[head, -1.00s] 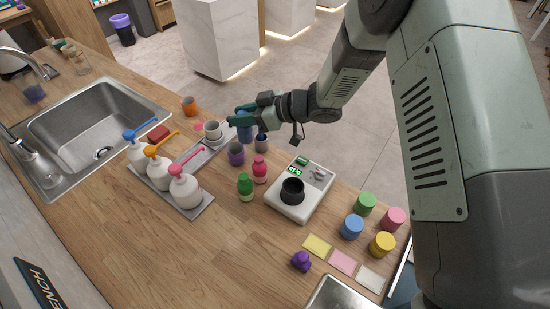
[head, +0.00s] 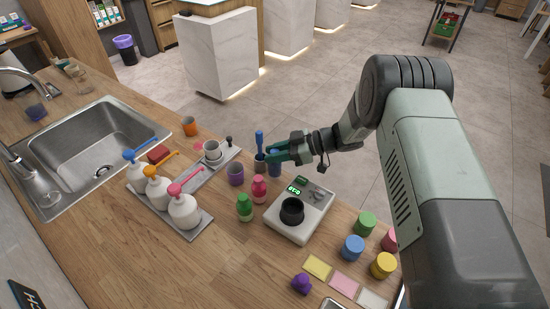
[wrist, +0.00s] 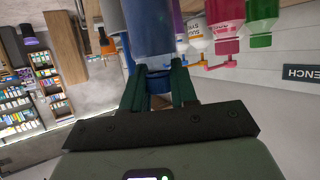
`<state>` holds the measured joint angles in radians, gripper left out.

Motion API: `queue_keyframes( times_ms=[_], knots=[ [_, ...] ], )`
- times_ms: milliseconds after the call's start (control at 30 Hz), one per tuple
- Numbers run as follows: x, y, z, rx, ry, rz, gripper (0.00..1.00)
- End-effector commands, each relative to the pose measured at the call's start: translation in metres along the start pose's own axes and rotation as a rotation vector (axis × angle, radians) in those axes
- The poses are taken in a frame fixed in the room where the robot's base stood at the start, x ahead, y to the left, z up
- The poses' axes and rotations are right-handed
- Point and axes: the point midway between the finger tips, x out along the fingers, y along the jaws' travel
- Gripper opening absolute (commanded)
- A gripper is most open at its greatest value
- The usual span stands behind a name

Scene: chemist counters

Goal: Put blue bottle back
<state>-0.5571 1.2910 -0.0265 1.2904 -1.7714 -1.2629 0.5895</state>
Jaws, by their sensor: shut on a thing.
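In the wrist view the gripper (wrist: 158,85) grips the bottle's narrow neck, with the wide translucent blue body (wrist: 152,28) beyond the fingers. Whether its base touches the counter is hidden.
A blue-handled tool (head: 259,140) rises by the grey cup. Pump bottles (head: 184,210) are on a tray at left.

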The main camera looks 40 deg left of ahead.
Motion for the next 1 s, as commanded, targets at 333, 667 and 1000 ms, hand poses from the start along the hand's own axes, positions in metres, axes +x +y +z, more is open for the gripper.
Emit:
queue_keyframes(
  times_ms=[333, 667, 1000],
  knots=[
    [0.007, 0.000, 0.017, 0.000, 0.000, 0.001, 0.00],
    [0.008, 0.000, 0.020, 0.001, 0.000, 0.000, 0.53],
    [0.004, 0.000, 0.017, 0.000, -0.001, 0.002, 0.53]
  ],
)
